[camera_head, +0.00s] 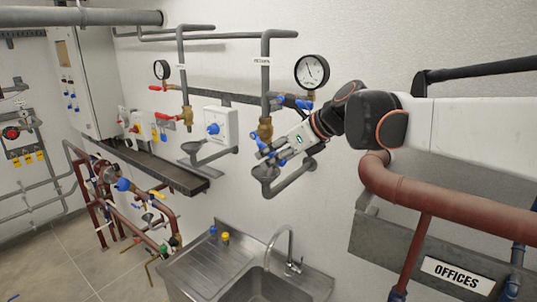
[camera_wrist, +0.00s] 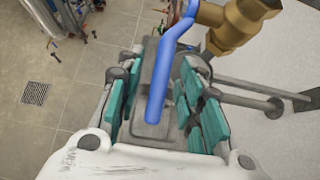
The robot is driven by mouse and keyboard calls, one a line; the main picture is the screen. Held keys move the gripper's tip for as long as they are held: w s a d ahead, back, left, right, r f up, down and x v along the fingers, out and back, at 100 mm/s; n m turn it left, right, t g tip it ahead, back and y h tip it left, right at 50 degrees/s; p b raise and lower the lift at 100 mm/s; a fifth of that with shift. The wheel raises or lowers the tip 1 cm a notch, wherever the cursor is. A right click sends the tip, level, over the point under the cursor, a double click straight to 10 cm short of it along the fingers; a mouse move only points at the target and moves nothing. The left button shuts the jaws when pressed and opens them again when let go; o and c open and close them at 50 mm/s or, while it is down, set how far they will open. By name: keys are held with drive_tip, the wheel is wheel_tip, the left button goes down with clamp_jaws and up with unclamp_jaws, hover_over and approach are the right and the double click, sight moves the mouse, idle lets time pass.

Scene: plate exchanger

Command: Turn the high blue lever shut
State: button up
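The blue lever (camera_wrist: 163,75) runs down from a brass valve (camera_wrist: 236,22) in the wrist view, with a bend near its upper end. My gripper (camera_wrist: 160,95) is open around it, with teal finger pads on both sides. A gap shows on each side of the lever, the right one narrower, and I see no clear contact. In the head view, my gripper (camera_head: 270,157) is just below the brass valve (camera_head: 265,129) on the grey vertical pipe. The lever is mostly hidden there among the fingers.
A pressure gauge (camera_head: 312,71) and a blue handle (camera_head: 294,101) are close above my wrist. A grey drain funnel (camera_head: 266,174) is just below the gripper. A red-handled valve (camera_head: 187,117) is to the left. A steel sink (camera_head: 262,285) stands lower down.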

drive_tip(key=v, duration=1.2)
drive_tip(key=shift+a, duration=0.1)
